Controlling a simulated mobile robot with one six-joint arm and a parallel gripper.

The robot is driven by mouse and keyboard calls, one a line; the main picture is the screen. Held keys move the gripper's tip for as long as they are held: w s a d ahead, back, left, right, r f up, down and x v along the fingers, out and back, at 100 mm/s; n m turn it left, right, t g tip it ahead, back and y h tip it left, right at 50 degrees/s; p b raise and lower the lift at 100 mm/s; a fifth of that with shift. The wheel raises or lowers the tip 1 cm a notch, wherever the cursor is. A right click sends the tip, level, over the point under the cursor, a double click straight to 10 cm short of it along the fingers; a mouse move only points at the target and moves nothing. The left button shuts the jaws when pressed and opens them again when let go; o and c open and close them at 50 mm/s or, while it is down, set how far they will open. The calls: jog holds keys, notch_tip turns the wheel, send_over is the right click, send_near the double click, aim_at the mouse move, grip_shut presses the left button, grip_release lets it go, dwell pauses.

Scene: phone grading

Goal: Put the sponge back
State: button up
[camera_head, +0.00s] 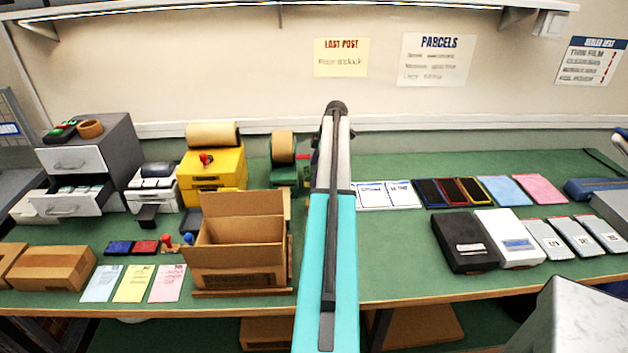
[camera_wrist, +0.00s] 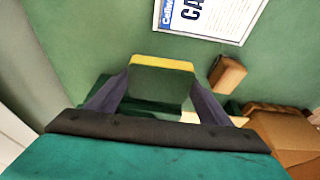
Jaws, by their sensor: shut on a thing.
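The sponge (camera_wrist: 162,63) shows in the wrist view as a block with a yellow edge and a dark green face. My gripper (camera_wrist: 161,88) is shut on it, with one dark finger at each side. The sponge is over a green surface, and I cannot tell how high it is. In the head view my teal arm reaches away up the middle and hides my gripper and the sponge.
A white printed card (camera_wrist: 205,15) and a small brown block (camera_wrist: 228,75) show beyond the sponge. The green bench (camera_head: 390,263) holds an open cardboard box (camera_head: 240,255), a yellow machine (camera_head: 212,172), a drawer unit (camera_head: 110,150), phones (camera_head: 470,192) and black and white boxes (camera_head: 465,243).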

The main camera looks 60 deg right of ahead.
jog(key=shift+f, duration=0.45)
jog(key=shift+f+p, duration=0.8)
jog(key=shift+f, duration=0.55)
jog(key=shift+w+d+f+p, duration=0.1)
jog(key=shift+d+f+p, duration=0.05)
jog(key=shift+f+p, duration=0.25)
jog(key=shift+f, duration=0.2)
jog(key=shift+f, duration=0.15)
jog(key=o, duration=1)
jog(key=shift+r, duration=0.25)
